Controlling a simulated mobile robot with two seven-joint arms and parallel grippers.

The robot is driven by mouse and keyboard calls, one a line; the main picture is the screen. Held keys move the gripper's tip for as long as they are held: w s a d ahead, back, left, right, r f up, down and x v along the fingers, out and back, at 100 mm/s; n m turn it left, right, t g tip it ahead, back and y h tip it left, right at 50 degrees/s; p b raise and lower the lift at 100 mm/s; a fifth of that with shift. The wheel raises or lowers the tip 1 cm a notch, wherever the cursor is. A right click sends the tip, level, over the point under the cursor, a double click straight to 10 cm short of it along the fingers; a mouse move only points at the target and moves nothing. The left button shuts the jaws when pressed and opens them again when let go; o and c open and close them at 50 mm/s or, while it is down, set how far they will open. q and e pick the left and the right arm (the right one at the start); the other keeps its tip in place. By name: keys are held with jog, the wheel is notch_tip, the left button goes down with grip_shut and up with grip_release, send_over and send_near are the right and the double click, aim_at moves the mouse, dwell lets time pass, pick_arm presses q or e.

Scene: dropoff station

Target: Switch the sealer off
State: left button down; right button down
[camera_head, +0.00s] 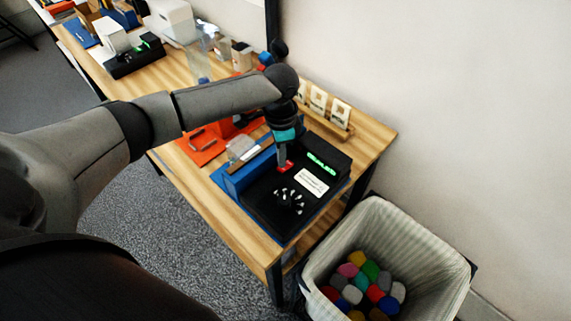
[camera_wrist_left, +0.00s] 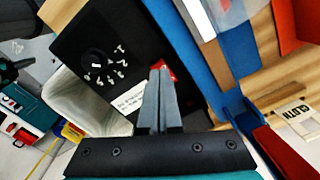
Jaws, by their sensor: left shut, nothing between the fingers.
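The sealer (camera_head: 262,207) is a black box near the front end of the wooden table, with a green lit display, a white label (camera_head: 312,182) and a round dial with white marks (camera_head: 290,201). It also shows in the left wrist view (camera_wrist_left: 88,30). A small red switch (camera_head: 288,166) sits on its top. My left gripper (camera_head: 283,163) is shut and empty, pointing down with its fingertips right at the red switch. In the left wrist view the fingers partly cover the switch (camera_wrist_left: 171,73); I cannot tell whether they touch it or its position.
A blue part (camera_head: 235,181) runs along the sealer's left side. An orange mat (camera_head: 203,151) lies behind it. A wooden rack with white cards (camera_head: 319,98) stands by the wall. A bin (camera_head: 319,255) with colourful items stands on the floor at the right.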

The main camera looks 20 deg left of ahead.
pick_arm(q)
jog(key=shift+f+b, duration=0.45)
jog(key=shift+f, duration=0.6)
dwell(0.9)
jog(key=shift+r, duration=0.1)
notch_tip(320, 180, up, 7)
jog(key=p, duration=0.8)
dwell(0.3)
